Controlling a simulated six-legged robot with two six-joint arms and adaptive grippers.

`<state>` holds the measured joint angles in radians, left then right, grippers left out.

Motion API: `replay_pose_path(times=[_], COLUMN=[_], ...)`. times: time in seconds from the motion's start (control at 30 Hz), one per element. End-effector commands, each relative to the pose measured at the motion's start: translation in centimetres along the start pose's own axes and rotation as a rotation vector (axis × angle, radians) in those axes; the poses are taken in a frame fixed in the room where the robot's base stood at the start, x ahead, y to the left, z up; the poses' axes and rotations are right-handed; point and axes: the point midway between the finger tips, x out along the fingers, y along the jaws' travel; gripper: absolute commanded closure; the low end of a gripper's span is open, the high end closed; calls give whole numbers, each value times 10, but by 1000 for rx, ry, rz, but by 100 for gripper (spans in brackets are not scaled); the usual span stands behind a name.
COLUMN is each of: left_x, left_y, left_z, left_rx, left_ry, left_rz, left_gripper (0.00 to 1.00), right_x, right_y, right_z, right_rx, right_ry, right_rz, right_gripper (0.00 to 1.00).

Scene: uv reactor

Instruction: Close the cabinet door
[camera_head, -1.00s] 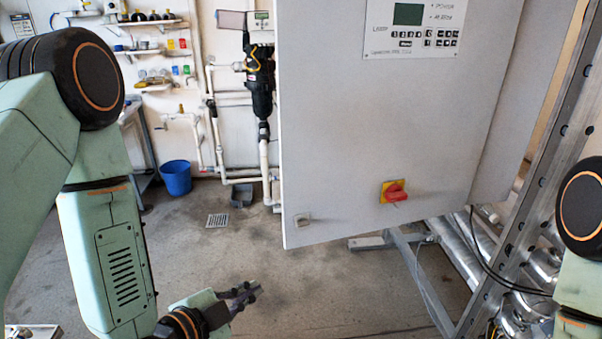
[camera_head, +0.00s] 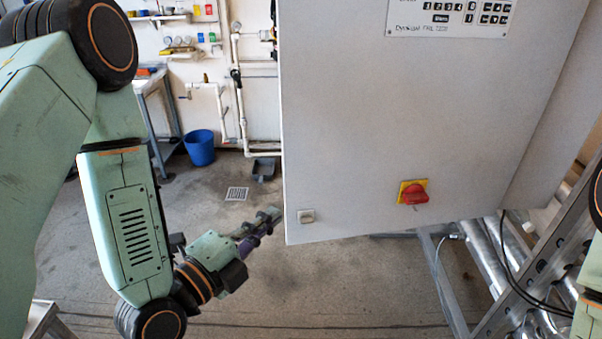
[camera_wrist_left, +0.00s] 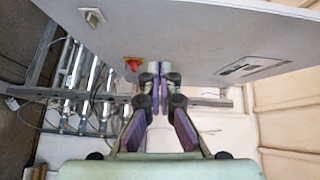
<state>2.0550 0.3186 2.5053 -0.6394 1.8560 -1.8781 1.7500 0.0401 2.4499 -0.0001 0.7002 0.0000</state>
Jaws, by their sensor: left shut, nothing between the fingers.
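The cabinet door (camera_head: 400,120) is a large grey panel in the head view. It stands swung out, with the cabinet side showing at its right. My left gripper (camera_head: 268,216) is shut and empty, just left of the door's lower left corner. In the left wrist view the shut fingers (camera_wrist_left: 160,72) point toward the door panel (camera_wrist_left: 200,40); I cannot tell whether they touch it. My right gripper is out of view.
A metal frame with pipes (camera_head: 500,270) stands at the lower right below the cabinet. A blue bucket (camera_head: 200,148), a floor drain (camera_head: 237,194) and wall piping (camera_head: 240,100) are behind on the left. The floor below the door is open.

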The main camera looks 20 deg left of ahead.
Motion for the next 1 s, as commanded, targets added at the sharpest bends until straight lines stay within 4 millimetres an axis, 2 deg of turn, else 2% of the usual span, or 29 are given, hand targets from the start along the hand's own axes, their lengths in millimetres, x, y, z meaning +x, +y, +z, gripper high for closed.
replay_pose_path(times=[0.2, 0.37, 0.63, 1.0], left_x=[-2, 5, 26, 75], left_y=[-3, -1, 0, -6], left_z=[1, 1, 1, 0], left_rx=[85, 92, 93, 92], left_ry=[-5, -2, -2, -3], left_rz=[-17, -19, -20, -16], left_gripper=[100, 100, 100, 100], right_x=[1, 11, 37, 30], right_y=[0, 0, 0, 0], right_z=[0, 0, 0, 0], right_rx=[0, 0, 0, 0], right_ry=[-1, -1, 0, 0], right_rz=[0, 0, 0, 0], right_gripper=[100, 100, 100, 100])
